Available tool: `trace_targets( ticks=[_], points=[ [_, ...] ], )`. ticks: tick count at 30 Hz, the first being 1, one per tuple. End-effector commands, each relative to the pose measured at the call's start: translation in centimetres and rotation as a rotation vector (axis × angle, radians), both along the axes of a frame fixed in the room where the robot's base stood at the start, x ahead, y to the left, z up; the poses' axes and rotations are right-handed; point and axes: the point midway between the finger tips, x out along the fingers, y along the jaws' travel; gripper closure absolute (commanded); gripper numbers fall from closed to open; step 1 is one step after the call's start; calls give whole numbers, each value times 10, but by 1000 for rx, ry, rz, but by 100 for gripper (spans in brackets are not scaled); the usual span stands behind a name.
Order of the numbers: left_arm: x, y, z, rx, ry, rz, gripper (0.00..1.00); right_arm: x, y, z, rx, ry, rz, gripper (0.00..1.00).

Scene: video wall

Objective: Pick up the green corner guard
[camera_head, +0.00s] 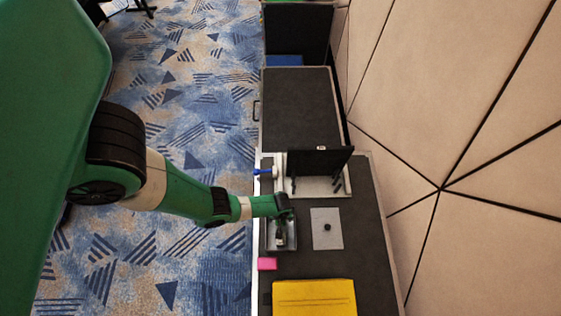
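My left gripper (281,226) comes in from the left and points down over a small grey tray (292,246) on the dark counter. A small dark item with a light part (280,239) shows at or just below the fingertips. I cannot tell whether it is part of the gripper or lies in the tray. The fingers are too small and dark to show whether they are open or shut. I cannot make out a green corner guard; the gripper and wrist cover part of the tray. My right gripper is not in view.
A pink block (267,264) and a yellow case (314,298) lie nearer. A grey sheet with a small black object (327,228) is right of the tray. An upright black panel (318,161) and a blue-handled item (264,172) stand beyond. A panelled wall (440,110) bounds the right.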

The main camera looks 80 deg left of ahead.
Motion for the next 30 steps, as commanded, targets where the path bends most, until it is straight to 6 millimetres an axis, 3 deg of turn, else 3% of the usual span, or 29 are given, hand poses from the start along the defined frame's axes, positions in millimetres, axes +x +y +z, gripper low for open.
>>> trace_targets(
  ticks=[1,3,11,25,30],
  points=[
    [-1,-1,-19,0,0,-1,15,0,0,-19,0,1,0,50],
    [-1,-1,-28,0,1,0,15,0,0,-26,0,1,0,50],
    [-1,-1,-27,0,0,0,15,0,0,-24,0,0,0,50],
    [-1,0,-27,0,0,0,98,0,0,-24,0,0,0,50],
    [-1,0,-27,0,0,0,100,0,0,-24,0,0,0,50]
  ],
)
